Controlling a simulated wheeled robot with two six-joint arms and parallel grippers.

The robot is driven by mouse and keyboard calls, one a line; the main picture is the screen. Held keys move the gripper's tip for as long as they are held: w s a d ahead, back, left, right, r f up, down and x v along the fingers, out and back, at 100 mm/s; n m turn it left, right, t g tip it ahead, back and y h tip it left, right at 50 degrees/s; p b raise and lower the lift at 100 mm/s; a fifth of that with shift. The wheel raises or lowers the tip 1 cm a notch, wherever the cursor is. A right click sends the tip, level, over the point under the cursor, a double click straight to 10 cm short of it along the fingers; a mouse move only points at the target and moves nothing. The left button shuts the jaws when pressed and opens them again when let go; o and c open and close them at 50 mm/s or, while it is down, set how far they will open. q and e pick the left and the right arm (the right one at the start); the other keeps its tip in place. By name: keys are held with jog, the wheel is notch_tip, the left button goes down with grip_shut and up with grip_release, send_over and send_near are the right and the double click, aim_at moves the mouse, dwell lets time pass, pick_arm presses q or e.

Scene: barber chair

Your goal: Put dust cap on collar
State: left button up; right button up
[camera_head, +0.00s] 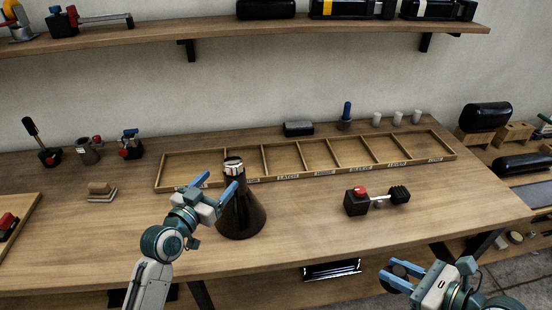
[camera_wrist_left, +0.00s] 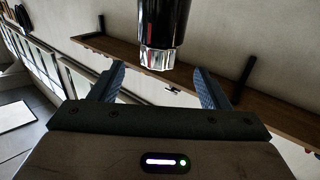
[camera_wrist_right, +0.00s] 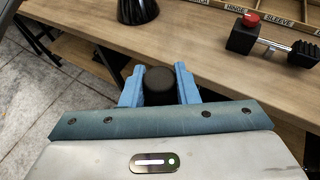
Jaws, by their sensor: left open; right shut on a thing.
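A black cone-shaped stand (camera_head: 241,214) with a bright metal collar (camera_head: 234,167) at its top stands upright on the workbench. My left gripper (camera_head: 214,184) is open beside the neck, just left of it. In the left wrist view the metal collar (camera_wrist_left: 157,60) and black neck show between the open fingers (camera_wrist_left: 160,80); contact cannot be told. My right gripper (camera_head: 402,276) is off the bench's front edge at lower right. In the right wrist view it is shut on a dark round cap (camera_wrist_right: 159,86), likely the dust cap. The cap's underside is hidden.
A long wooden tray (camera_head: 306,166) with labelled compartments lies behind the cone. A black block with a red knob and rod (camera_head: 357,202) lies to the right. Small tools stand at the back left. A wall shelf (camera_head: 230,37) runs above. The bench front centre is clear.

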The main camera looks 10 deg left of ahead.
aim_at(237, 162)
pick_arm(q)
jog(key=p+x, duration=0.2)
jog(key=x, duration=0.7)
jog(key=shift+w+d, duration=0.15)
jog(key=shift+w, duration=0.25)
pick_arm(e)
notch_tip(237, 162, up, 3)
jog(key=shift+f, duration=0.15)
